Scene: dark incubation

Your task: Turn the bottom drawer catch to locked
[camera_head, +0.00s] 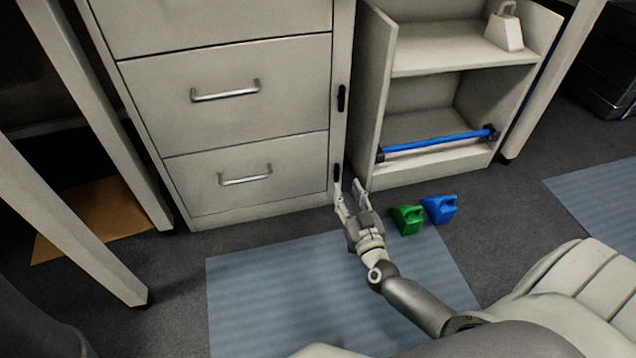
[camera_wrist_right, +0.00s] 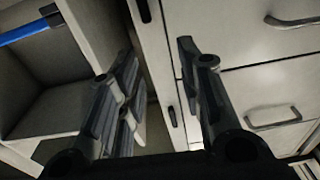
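The grey drawer cabinet (camera_head: 240,130) has a dark bottom drawer catch (camera_head: 337,172) on its right front strip, beside the bottom drawer (camera_head: 215,190). The catch is small and upright; I cannot tell its setting. My right gripper (camera_head: 348,189) is just in front of and below it, fingers apart and empty. In the right wrist view the open fingers (camera_wrist_right: 156,58) point toward the cabinet's edge, and the bottom catch (camera_wrist_right: 172,116) shows between them, nearer the right finger. I cannot tell whether a finger touches it. My left gripper is not in view.
A similar upper catch (camera_head: 341,98) sits higher on the strip. An open shelf unit (camera_head: 378,110) with a blue bar (camera_head: 438,143) stands close on the right. Green (camera_head: 407,219) and blue (camera_head: 439,208) containers lie on the floor by a blue-grey mat (camera_head: 290,290).

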